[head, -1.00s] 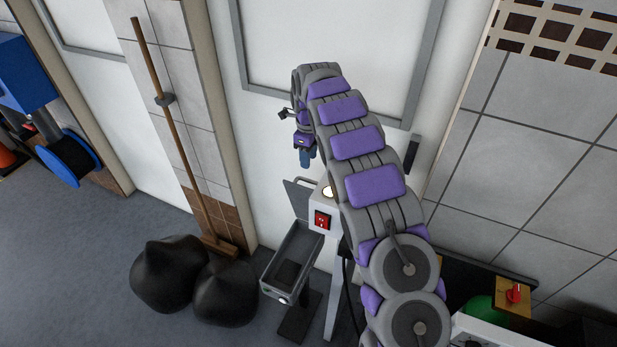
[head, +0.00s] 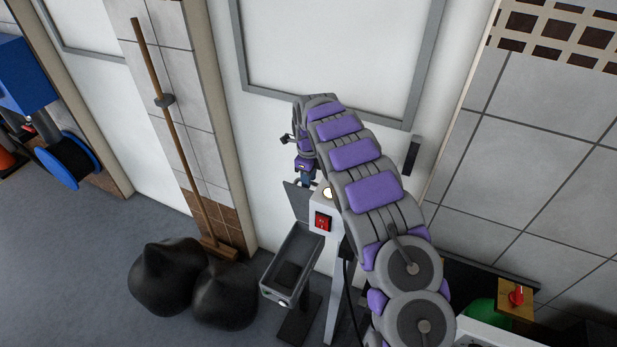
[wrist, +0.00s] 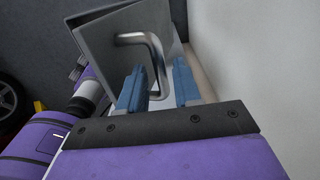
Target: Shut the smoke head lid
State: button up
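The smoke head is a grey open-topped box (head: 274,279) on a stand, in the lower middle of the head view. Its flat grey lid (head: 296,203) stands raised at the box's far end. In the wrist view the lid (wrist: 100,42) fills the upper middle, with a bent metal handle (wrist: 147,42) on it. My gripper (wrist: 159,68) is open, its two blue fingers apart. The handle's right leg appears between the fingers; I cannot tell whether they touch. In the head view my gripper (head: 307,182) is just above the lid, its fingertips partly hidden.
A white post with a red switch (head: 322,221) stands right beside the box and close to my arm. Black bags (head: 205,285) and a broom (head: 172,125) are at left. A white wall panel is behind the lid. Floor at lower left is clear.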

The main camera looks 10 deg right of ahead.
grip_shut()
dwell(0.3)
jog(key=shift+a, duration=0.1)
